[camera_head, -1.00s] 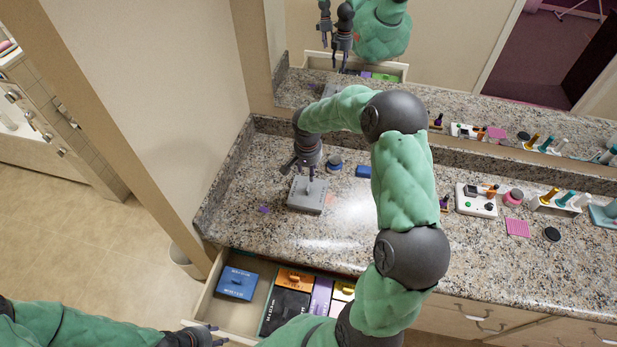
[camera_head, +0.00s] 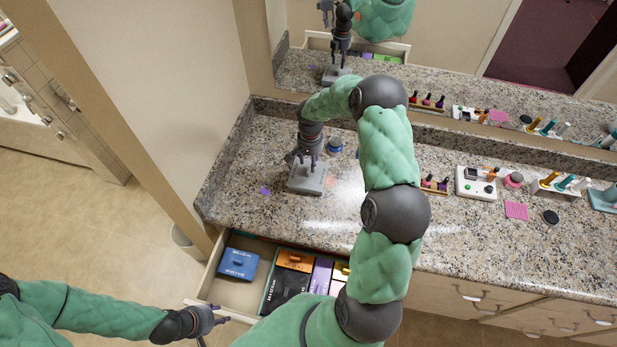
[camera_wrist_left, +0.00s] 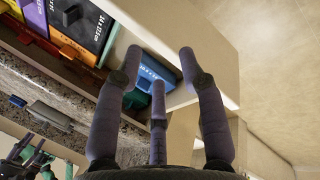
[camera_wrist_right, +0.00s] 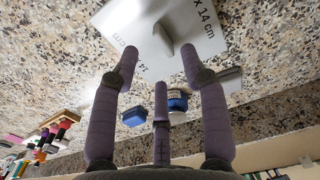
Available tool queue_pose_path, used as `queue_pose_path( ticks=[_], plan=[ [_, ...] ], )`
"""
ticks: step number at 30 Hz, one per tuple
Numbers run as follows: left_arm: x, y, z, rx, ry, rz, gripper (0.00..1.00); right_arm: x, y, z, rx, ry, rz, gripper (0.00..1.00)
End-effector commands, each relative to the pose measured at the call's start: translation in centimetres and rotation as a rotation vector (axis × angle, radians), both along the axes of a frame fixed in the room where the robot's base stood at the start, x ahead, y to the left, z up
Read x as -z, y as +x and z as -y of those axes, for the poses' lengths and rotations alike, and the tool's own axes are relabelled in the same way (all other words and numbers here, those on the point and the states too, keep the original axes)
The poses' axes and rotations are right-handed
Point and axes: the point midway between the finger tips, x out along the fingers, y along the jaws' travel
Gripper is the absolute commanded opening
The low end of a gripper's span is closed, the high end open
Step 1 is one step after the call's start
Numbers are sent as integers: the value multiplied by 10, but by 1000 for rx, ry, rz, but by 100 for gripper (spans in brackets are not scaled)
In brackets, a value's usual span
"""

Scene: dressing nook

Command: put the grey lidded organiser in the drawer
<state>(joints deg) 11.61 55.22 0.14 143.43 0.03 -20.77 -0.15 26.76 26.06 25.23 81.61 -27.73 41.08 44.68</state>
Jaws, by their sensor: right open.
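The grey lidded organiser (camera_head: 306,182) sits on the granite counter near its left end. In the right wrist view its lid (camera_wrist_right: 205,22) shows a raised handle and printed size text. My right gripper (camera_head: 309,165) is open just above the lid, fingers pointing down around the handle's area; contact cannot be told. The drawer (camera_head: 228,293) below the counter is pulled open. A blue lidded box (camera_head: 238,263) is at its left, with bare drawer floor in front of it. My left gripper (camera_head: 218,322) is open and empty near the drawer's front left corner.
Orange (camera_head: 295,260), black (camera_head: 284,288) and purple (camera_head: 320,276) boxes fill the drawer's middle. A round blue container (camera_head: 335,146) stands behind the organiser. Nail polish bottles (camera_head: 434,184) and a white tray (camera_head: 476,183) are further right. A wall borders the counter's left.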

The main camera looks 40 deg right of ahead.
Motion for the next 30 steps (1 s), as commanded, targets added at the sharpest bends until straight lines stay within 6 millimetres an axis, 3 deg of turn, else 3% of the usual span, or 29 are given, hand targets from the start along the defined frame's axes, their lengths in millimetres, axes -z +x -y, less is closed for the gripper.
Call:
queue_pose_path(
  ticks=[7, 15, 16, 21, 30],
  plan=[
    [7, 0, 0, 0, 0, 0, 40, 37, 0, -2, 0, 1, -3, 45],
    [7, 0, 0, 0, 0, 0, 40, 41, 1, -2, 0, 0, -1, 45],
    [7, 0, 0, 0, 0, 0, 40, 41, 1, -2, 0, 0, -1, 42],
    [7, 0, 0, 0, 0, 0, 40, 41, 1, -2, 0, 0, -1, 0],
    [7, 0, 0, 0, 0, 0, 40, 41, 1, -2, 0, 0, -1, 0]
  ],
)
